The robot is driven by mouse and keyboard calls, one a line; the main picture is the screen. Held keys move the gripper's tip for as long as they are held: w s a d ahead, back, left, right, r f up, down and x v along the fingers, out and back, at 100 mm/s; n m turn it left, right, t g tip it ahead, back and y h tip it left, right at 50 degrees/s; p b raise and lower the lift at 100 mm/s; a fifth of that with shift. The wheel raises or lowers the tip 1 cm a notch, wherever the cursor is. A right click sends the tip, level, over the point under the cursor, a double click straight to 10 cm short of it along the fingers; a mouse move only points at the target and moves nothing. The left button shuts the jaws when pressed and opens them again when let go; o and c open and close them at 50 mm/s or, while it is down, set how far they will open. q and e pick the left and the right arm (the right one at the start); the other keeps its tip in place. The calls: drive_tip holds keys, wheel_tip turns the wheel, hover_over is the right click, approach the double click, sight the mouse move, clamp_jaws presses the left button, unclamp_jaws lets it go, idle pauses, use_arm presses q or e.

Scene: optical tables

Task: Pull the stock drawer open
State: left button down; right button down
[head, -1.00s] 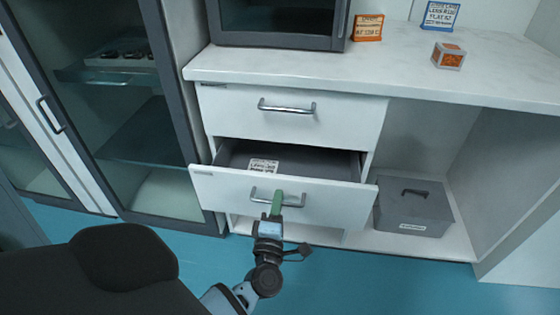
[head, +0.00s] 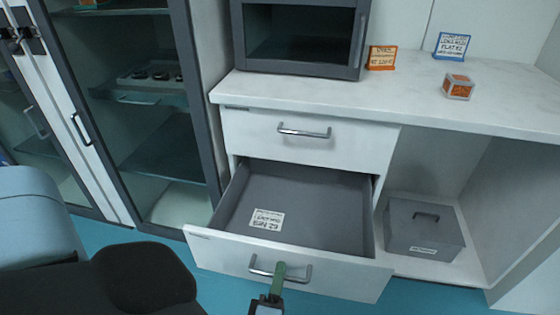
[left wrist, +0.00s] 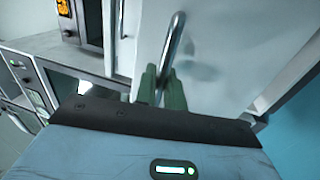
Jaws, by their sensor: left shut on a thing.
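The lower drawer (head: 325,272) of the white cabinet stands well open, and its grey inside shows. A white label card (head: 267,219) lies on its floor near the front left; the drawer looks otherwise empty. My left gripper (head: 279,272) is shut on the metal bar handle (head: 302,283) of this drawer, near the middle of its front. In the left wrist view, the green fingers (left wrist: 161,90) sit on both sides of the handle bar (left wrist: 172,45). My right gripper is not in view.
The upper drawer (head: 305,141) is closed. A dark oven-like box (head: 300,70), two small signs (head: 382,58) and an orange-sided cube (head: 459,86) stand on the counter. A grey lidded box (head: 424,228) sits in the open bay at right. A glass-door cabinet (head: 207,130) stands at left.

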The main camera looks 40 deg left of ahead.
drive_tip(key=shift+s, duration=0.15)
use_arm(q)
drive_tip(key=c, duration=1.6)
unclamp_jaws()
